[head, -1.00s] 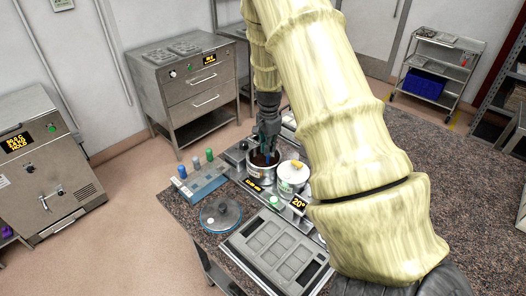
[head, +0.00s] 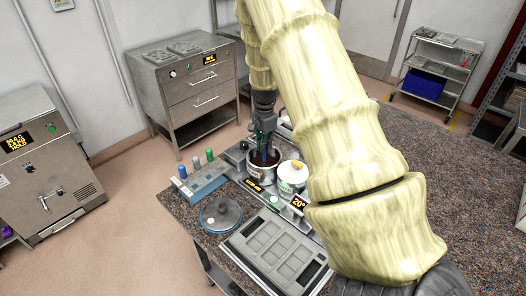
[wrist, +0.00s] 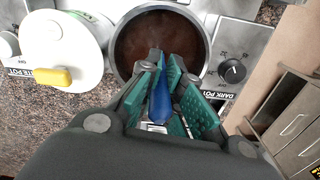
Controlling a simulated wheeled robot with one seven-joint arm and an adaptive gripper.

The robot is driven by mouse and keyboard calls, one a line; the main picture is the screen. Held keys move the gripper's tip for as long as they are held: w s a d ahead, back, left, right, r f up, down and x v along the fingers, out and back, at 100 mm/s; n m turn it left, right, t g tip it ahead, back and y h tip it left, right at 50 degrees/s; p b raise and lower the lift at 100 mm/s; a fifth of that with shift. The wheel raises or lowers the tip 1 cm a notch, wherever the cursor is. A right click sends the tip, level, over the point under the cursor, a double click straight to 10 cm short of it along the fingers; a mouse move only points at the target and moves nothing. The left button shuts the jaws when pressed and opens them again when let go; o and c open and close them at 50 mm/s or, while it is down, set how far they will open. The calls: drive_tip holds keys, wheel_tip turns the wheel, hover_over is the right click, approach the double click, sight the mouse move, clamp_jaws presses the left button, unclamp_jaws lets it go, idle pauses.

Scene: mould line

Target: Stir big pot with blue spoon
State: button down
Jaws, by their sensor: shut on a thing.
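The big pot (head: 262,165) is a steel pot with dark brown liquid in it, on the counter unit in the head view. In the wrist view the pot (wrist: 122,62) sits at the top centre beside the label "DARK POT". My gripper (head: 264,140) is above the pot. In the wrist view my gripper (wrist: 168,88) has its green-padded fingers shut on the blue spoon (wrist: 161,104). The spoon points toward the dark liquid; its lower end is hidden, so I cannot tell how deep it reaches.
A white lidded pot (head: 292,177) stands right beside the big pot. A rack (head: 203,184) with blue, green and grey items is to the left. A round clear lid (head: 221,215) and a grey mould tray (head: 274,250) lie nearer. My arm covers the right of the counter.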

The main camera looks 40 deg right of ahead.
drive_tip(key=shift+r, duration=4.3)
drive_tip(key=shift+r, duration=2)
drive_tip(key=shift+a, duration=0.1)
